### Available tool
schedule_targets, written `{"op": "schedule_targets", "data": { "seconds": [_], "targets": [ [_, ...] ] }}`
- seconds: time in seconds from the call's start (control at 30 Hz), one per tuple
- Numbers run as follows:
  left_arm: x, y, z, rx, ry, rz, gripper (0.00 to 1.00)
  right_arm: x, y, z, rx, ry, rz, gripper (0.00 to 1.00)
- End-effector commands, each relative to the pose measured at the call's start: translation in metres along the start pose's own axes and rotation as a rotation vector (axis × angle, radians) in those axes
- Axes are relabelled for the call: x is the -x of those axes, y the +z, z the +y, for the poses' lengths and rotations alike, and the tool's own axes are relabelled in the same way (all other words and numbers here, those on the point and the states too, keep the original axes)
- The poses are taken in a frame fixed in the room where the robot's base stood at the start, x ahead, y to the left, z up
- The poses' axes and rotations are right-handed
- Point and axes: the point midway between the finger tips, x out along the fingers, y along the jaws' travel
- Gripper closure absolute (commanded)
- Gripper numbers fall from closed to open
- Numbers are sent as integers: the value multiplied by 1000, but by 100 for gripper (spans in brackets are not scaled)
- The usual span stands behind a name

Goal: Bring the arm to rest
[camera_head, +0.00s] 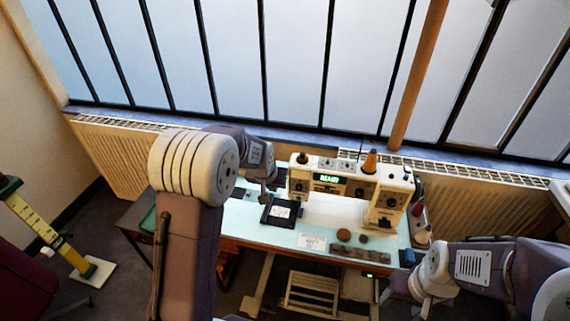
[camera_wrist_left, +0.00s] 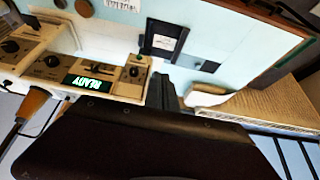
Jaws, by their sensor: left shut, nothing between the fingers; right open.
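My left arm reaches in from the left in the head view, and its gripper (camera_head: 268,190) is above the left part of the table, beside a black square frame (camera_head: 280,211) with a white card. The left gripper is shut with nothing in it; in the left wrist view its dark fingers (camera_wrist_left: 165,92) show past my wrist's dark body. My right gripper (camera_head: 402,292) is low at the right, in front of the table's right end, and is open. It looks empty and apart from the table.
A cream sewing machine (camera_head: 345,182) with a green READY display stands on the pale blue table. A white label (camera_head: 311,242) and round brown pieces lie in front. Radiators (camera_head: 120,160) and windows line the back.

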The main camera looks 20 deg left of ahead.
Motion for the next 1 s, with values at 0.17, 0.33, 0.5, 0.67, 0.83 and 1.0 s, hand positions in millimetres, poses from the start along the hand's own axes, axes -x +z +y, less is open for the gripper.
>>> {"op": "schedule_targets", "data": {
  "seconds": [0.17,0.33,0.5,0.67,0.83,1.0],
  "targets": [
    [7,-6,3,-6,3,19,100,0,0,0,0,0,0,42],
    [52,34,19,-32,23,0,100,0,0,0,0,0,0,42],
    [75,142,23,-38,33,-174,100,0,0,0,0,0,0,42],
    [83,216,20,-31,30,-325,100,0,0,0,0,0,0,42],
    [85,235,19,-26,28,-376,100,0,0,0,0,0,0,42],
    [85,234,19,-26,28,-375,100,0,0,0,0,0,0,42]
  ]
}}
